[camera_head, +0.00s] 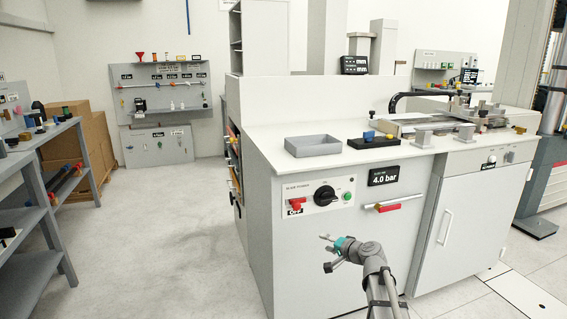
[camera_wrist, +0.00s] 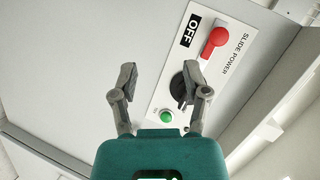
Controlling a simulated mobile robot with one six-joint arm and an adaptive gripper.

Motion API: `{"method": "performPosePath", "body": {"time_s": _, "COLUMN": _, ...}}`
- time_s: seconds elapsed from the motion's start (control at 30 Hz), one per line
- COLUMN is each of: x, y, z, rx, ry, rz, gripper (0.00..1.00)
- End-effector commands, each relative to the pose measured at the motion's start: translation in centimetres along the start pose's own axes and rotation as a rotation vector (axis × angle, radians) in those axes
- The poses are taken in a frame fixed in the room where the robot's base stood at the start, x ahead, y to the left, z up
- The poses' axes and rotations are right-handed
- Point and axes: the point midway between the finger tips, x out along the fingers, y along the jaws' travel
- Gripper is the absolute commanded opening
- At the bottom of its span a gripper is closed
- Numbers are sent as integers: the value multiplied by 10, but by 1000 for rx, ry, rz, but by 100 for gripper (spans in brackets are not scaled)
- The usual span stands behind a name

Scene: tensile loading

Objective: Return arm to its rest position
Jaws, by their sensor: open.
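My gripper (camera_head: 328,251) is open and empty in the head view, in front of the grey cabinet (camera_head: 292,260) and below its control panel. In the wrist view my gripper (camera_wrist: 162,82) shows its two grey fingers spread apart, with the teal body behind them. The panel (camera_wrist: 200,70) behind the fingers carries a red handle (camera_wrist: 214,41) beside an "OFF" label, a black knob partly hidden by the right finger, and a green button (camera_wrist: 166,116). I cannot tell the exact gap between the right finger and the knob.
The cabinet top carries a grey tray (camera_head: 313,146) and a black fixture (camera_head: 375,139). A red-handled valve (camera_head: 387,208) and a white door handle (camera_head: 447,234) stick out of its front. Open floor (camera_head: 170,240) lies to the left, before shelves (camera_head: 40,215).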

Motion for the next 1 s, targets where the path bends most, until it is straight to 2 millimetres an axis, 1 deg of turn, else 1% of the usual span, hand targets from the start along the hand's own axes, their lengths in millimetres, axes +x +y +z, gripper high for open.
{"method": "performPosePath", "body": {"time_s": 0.03, "x": -6, "y": 6, "z": 21, "rx": -45, "ry": -49, "rz": 43, "gripper": 60}}
{"method": "performPosePath", "body": {"time_s": 0.2, "x": -21, "y": 34, "z": 76, "rx": -191, "ry": -216, "rz": 209, "gripper": 60}}
{"method": "performPosePath", "body": {"time_s": 0.3, "x": -36, "y": 52, "z": 104, "rx": -268, "ry": -310, "rz": 314, "gripper": 60}}
{"method": "performPosePath", "body": {"time_s": 0.37, "x": -46, "y": 63, "z": 120, "rx": -310, "ry": -365, "rz": 381, "gripper": 60}}
{"method": "performPosePath", "body": {"time_s": 0.5, "x": -76, "y": 89, "z": 150, "rx": -399, "ry": -487, "rz": 544, "gripper": 60}}
{"method": "performPosePath", "body": {"time_s": 0.6, "x": -99, "y": 105, "z": 165, "rx": -449, "ry": -561, "rz": 658, "gripper": 60}}
{"method": "performPosePath", "body": {"time_s": 0.7, "x": -118, "y": 117, "z": 175, "rx": -483, "ry": -615, "rz": 750, "gripper": 60}}
{"method": "performPosePath", "body": {"time_s": 1.0, "x": -162, "y": 136, "z": 191, "rx": -540, "ry": -716, "rz": 950, "gripper": 60}}
